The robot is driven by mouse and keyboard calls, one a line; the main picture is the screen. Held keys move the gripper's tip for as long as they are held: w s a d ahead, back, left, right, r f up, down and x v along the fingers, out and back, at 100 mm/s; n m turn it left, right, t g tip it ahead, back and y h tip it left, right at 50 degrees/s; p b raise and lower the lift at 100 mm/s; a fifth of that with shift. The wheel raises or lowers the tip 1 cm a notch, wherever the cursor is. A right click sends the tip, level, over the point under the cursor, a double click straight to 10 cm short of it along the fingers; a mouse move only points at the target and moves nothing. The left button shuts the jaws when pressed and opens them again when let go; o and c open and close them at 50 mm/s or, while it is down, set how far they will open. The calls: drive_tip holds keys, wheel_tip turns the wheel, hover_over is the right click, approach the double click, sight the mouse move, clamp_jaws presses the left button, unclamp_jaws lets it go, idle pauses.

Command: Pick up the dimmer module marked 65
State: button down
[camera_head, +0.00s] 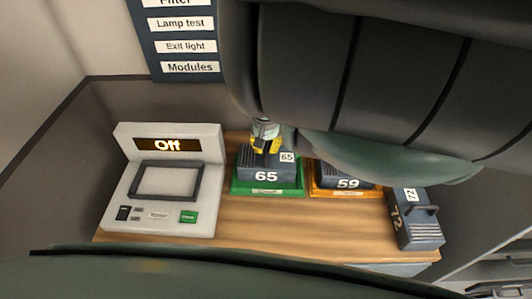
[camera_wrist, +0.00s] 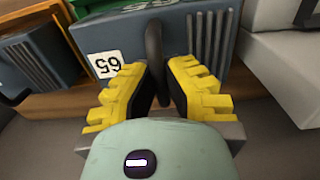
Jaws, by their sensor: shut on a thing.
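The dimmer module marked 65 (camera_head: 265,175) is a dark grey-blue block with white 65 labels. It stands at the green tray (camera_head: 268,191) on the wooden desk. My gripper (camera_head: 266,140) is above it, with yellow fingers pointing down at its top. In the wrist view, the module (camera_wrist: 205,50) fills the upper middle, with its 65 label upside down. My yellow fingers (camera_wrist: 160,92) are on either side of its dark handle (camera_wrist: 154,50) and shut on it. I cannot tell whether the module is lifted off the tray.
A module marked 59 (camera_head: 347,182) sits in an orange tray (camera_head: 347,194) just right. A grey console (camera_head: 165,180) reading Off stands left. Bare desk (camera_head: 300,220) lies in front.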

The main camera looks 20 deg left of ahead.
sight(271, 170)
drive_tip(key=shift+s+d+r, duration=0.15)
drive_tip(key=shift+s+r, duration=0.05)
drive_tip(key=shift+r, duration=0.2)
drive_tip(key=s+d, duration=0.1)
drive_tip(key=s+p, duration=0.1)
drive_tip(key=s+d+p, duration=0.1)
drive_tip(key=s, duration=0.1)
drive_tip(key=shift+d+r, duration=0.25)
drive_tip(key=shift+d, duration=0.05)
drive_tip(key=s+d+p, duration=0.5)
drive_tip(key=s+p, duration=0.3)
drive_tip(key=s, duration=0.1)
drive_tip(key=shift+r, duration=0.35)
drive_tip(key=shift+s+d, duration=0.1)
drive_tip(key=shift+d, duration=0.05)
